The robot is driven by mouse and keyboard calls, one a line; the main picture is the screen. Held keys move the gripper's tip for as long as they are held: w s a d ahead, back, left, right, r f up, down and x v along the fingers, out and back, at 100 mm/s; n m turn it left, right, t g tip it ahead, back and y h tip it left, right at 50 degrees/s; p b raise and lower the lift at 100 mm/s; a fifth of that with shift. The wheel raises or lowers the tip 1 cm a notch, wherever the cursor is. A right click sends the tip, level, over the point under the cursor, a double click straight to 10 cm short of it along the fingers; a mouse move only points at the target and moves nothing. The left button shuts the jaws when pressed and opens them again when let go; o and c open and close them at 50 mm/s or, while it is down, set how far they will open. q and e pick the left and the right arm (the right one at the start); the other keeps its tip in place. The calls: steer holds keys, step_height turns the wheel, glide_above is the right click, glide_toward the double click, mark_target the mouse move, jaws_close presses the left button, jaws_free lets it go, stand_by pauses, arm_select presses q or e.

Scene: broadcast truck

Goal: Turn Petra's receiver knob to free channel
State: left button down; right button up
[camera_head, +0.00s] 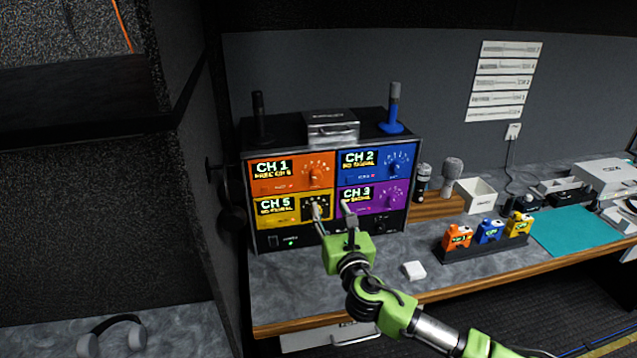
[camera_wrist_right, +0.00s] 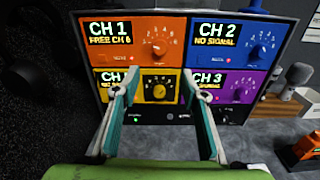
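A black rack (camera_head: 385,233) holds four receiver panels with dials. The orange panel (camera_head: 292,172) reads CH 1 and a line like FREE CH 6. The blue panel (camera_head: 374,163) reads CH 2, NO SIGNAL; the purple panel (camera_head: 370,200) reads CH 3, NO SIGNAL. The yellow panel (camera_head: 282,210) reads CH 5, NO SIGNAL. No name for Petra is legible. My right gripper (camera_head: 332,210) is open before the lower panels. My left gripper is out of view.
Two antennas or microphones stand on the rack, one dark (camera_head: 259,115) and one blue (camera_head: 393,112). Orange, blue and yellow packs sit in a black holder (camera_head: 487,250) at right. A small white block (camera_head: 414,270) lies near the counter's front edge. Headphones (camera_head: 112,335) lie lower left.

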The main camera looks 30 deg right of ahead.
mark_target(317, 179)
steer(key=p+x, duration=0.2)
steer(key=x, duration=1)
steer(key=shift+w+d, duration=0.2)
steer(key=shift+w, duration=0.5)
steer(key=c, duration=1.1)
